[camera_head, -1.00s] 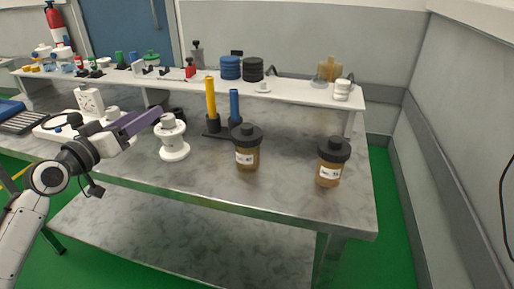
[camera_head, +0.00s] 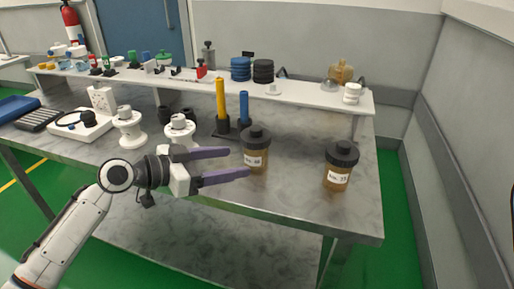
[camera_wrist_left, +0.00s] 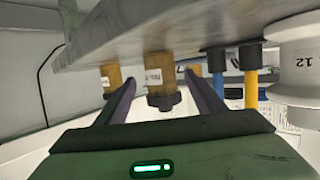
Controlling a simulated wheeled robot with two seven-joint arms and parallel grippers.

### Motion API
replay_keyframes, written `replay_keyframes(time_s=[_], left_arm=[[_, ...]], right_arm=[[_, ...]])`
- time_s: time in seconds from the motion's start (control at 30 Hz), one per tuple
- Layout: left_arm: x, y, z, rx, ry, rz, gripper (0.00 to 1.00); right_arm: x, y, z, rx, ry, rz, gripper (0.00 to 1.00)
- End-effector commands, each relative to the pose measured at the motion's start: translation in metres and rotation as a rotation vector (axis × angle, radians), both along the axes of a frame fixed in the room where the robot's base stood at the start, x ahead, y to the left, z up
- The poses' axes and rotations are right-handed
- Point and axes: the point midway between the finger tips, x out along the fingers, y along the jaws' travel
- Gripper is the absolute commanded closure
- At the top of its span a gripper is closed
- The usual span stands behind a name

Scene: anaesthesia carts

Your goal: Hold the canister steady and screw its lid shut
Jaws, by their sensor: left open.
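Two amber canisters with white labels stand upright on the metal table, each topped by a black knobbed lid. The nearer-to-centre canister (camera_head: 255,163) has its lid (camera_head: 256,137) on top, and the other canister (camera_head: 337,180) with its lid (camera_head: 342,153) is to the right. I cannot tell how tightly either lid sits. My left gripper (camera_head: 239,163) is open, its purple fingers level and pointing right, with tips just left of the centre canister. In the left wrist view, upside down, that canister (camera_wrist_left: 158,70) shows between the fingers, not gripped. My right gripper is not in view.
A yellow post (camera_head: 221,100) and a blue post (camera_head: 244,107) stand behind the centre canister. White spool-like pieces (camera_head: 128,130) stand to the left. A raised white shelf (camera_head: 310,92) with several items runs along the back. Table right of centre is clear between the canisters.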

Motion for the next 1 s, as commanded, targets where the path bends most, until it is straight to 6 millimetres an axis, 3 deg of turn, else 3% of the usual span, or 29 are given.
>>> replay_keyframes(time_s=[0.43,0.93,1.0], left_arm=[[0.033,-0.049,-0.021,-0.001,-0.002,0.0,0.38],[0.04,-0.058,-0.021,0.0,0.0,0.001,0.38],[0.04,-0.058,-0.021,0.0,0.001,0.001,0.48]], right_arm=[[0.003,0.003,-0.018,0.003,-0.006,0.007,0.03],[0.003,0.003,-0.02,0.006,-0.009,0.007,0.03],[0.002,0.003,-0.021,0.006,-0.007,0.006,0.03]])
